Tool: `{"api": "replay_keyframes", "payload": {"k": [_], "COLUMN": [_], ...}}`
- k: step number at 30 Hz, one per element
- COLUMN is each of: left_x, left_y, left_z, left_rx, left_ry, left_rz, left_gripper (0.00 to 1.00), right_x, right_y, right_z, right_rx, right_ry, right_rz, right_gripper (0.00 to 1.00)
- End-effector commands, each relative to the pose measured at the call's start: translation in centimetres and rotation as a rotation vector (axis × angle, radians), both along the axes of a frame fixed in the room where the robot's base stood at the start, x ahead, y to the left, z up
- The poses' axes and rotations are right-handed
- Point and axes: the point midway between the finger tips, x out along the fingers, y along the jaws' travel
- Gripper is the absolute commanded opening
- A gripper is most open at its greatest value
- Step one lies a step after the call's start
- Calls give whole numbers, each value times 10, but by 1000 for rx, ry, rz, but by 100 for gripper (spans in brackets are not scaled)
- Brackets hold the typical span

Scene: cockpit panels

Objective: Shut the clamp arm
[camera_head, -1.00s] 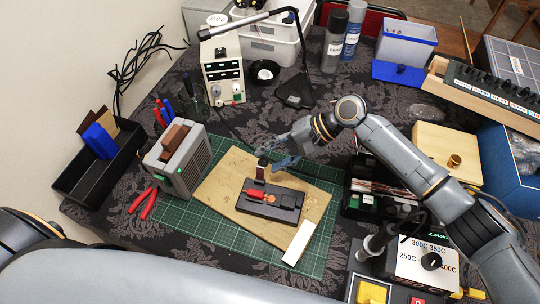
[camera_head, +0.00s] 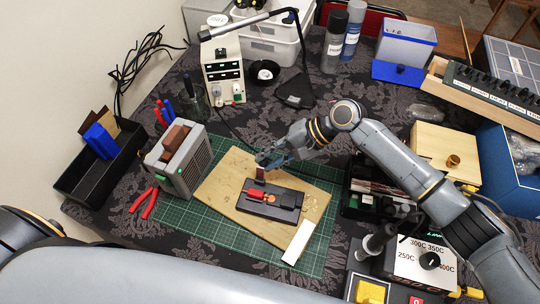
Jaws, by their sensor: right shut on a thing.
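A small dark clamp fixture (camera_head: 284,212) lies on a wooden board, with a red and orange piece (camera_head: 262,196) on its left part. The clamp arm (camera_head: 260,175) stands up at the fixture's back left edge, dark with a reddish face. My right gripper (camera_head: 266,161) reaches in from the right and is shut on the upper end of the clamp arm, its fingers partly hiding that end. My left gripper is out of view; only grey parts of my own body show at the lower left.
The wooden board (camera_head: 215,196) lies on a green cutting mat (camera_head: 190,218). A grey box (camera_head: 185,168) and red-handled pliers (camera_head: 144,202) are to the left. A white strip (camera_head: 298,242) lies at the front right. A soldering station (camera_head: 425,262) stands farther right.

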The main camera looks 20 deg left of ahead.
Motion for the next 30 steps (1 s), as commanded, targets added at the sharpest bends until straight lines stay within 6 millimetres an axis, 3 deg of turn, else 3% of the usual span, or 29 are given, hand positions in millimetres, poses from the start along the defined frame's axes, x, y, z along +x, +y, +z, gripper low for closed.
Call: {"api": "replay_keyframes", "payload": {"k": [8,18,30], "left_x": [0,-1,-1], "left_y": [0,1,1], "left_z": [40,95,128], "left_rx": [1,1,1], "left_ry": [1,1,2], "left_rz": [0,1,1], "left_gripper": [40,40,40], "right_x": [-11,-30,-52], "right_y": [-1,-1,0], "right_z": [12,18,13], "right_rx": [1,7,12], "right_ry": [-151,-462,-822], "right_rz": [2,2,0], "right_gripper": [0,0,0]}}
